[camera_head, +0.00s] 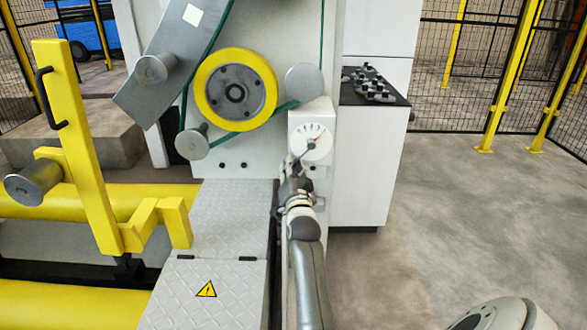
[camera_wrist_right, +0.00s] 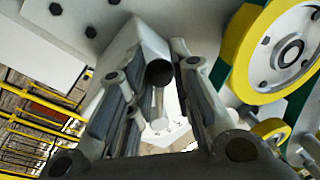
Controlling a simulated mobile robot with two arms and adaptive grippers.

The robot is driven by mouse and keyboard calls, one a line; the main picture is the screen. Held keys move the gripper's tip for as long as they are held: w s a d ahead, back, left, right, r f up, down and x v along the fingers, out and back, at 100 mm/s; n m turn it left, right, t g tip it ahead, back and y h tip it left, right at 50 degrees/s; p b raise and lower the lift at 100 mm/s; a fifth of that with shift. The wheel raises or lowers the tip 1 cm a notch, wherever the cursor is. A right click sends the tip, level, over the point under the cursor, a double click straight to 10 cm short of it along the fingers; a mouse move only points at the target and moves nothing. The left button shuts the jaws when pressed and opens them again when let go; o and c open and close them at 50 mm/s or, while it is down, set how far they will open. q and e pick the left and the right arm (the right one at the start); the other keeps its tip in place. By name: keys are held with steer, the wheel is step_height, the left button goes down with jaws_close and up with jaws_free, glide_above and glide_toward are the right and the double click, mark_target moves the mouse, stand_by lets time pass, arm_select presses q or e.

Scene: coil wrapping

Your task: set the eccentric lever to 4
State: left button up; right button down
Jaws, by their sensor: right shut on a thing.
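The eccentric lever (camera_head: 301,155) is a short grey rod in front of a round white dial (camera_head: 317,146) with small marks, on a white box of the machine. The dial's numbers are too small to read. My right gripper (camera_head: 296,178) reaches up from below and is shut on the lever's lower end. In the right wrist view the lever (camera_wrist_right: 158,74) shows as a dark round end with a thin rod, between the two fingers of my right gripper (camera_wrist_right: 157,62). My left gripper is not in view.
A yellow-rimmed wheel (camera_head: 204,90) with a green belt is at the dial's upper left. A yellow post with a handle (camera_head: 72,130) stands at left. A grey tread-plate cover (camera_head: 228,220) lies left of my arm. A white cabinet (camera_head: 367,165) stands at right; the floor beyond is clear.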

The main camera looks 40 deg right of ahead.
steer(key=shift+r, duration=0.1)
stand_by(0.3)
steer(key=c, duration=1.3)
jaws_free()
steer(key=shift+o, duration=0.2)
